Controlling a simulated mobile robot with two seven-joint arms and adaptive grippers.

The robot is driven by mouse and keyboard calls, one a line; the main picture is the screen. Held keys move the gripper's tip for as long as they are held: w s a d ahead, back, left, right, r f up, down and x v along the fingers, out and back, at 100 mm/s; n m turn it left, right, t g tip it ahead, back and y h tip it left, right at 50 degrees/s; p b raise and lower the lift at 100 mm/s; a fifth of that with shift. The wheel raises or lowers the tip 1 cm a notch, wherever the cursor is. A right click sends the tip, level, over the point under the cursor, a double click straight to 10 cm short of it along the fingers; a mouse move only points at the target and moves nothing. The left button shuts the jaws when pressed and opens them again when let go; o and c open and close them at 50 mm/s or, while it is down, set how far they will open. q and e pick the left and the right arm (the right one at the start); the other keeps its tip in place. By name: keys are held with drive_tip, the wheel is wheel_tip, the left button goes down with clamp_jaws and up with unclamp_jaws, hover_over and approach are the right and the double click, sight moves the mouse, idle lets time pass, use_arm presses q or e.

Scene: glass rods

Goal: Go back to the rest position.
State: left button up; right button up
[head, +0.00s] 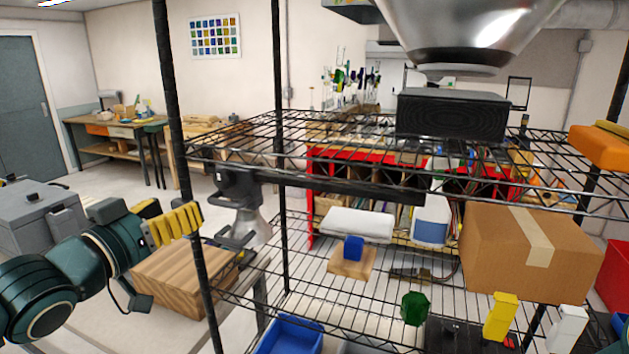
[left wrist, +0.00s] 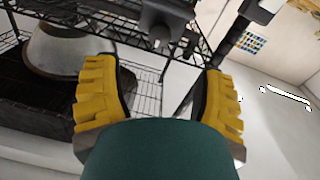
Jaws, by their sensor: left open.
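My left gripper (head: 173,225), with ribbed yellow fingers on a dark green arm, is at the left of the head view. It hangs in front of the left side of the black wire shelf rack (head: 330,186), close to a dark upright post. In the left wrist view my left gripper (left wrist: 160,98) has its two yellow fingers wide apart with nothing held between them. Beyond them are rack wires and a grey lamp-like cone (left wrist: 62,50). My right gripper is in neither view.
The rack holds a cardboard box (head: 520,258), a blue block (head: 353,249) on a wooden base, a green piece (head: 415,309), a yellow piece (head: 501,317) and a white piece (head: 567,329). A striped wooden block (head: 185,277) lies below my left gripper. Open floor lies left of the rack.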

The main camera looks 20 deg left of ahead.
use_arm(q)
drive_tip(key=w+d+f+g, duration=0.3)
drive_tip(key=f, duration=0.7)
drive_tip(key=w+d+f+g, duration=0.3)
drive_tip(key=d+f, duration=0.1)
drive_tip(key=f, duration=0.6)
drive_tip(key=w+d+f+g, duration=0.3)
drive_tip(key=f, duration=0.7)
drive_tip(key=s+d+f+n+g+h, duration=0.1)
drive_tip(key=s+d+f+g, duration=0.25)
drive_tip(key=s+f, duration=0.5)
drive_tip(key=s+d+f+n+g, duration=0.1)
drive_tip(key=s+d+f+g, duration=0.3)
drive_tip(key=f, duration=0.7)
drive_tip(key=s+d+f+n+g+h, duration=0.15)
drive_tip(key=s+d+f, duration=0.25)
drive_tip(key=s+f, duration=0.5)
drive_tip(key=w+d+m+t+b, duration=0.2)
drive_tip(key=w+b, duration=0.2)
drive_tip(key=w, duration=0.4)
drive_tip(key=shift+y+b, duration=0.35)
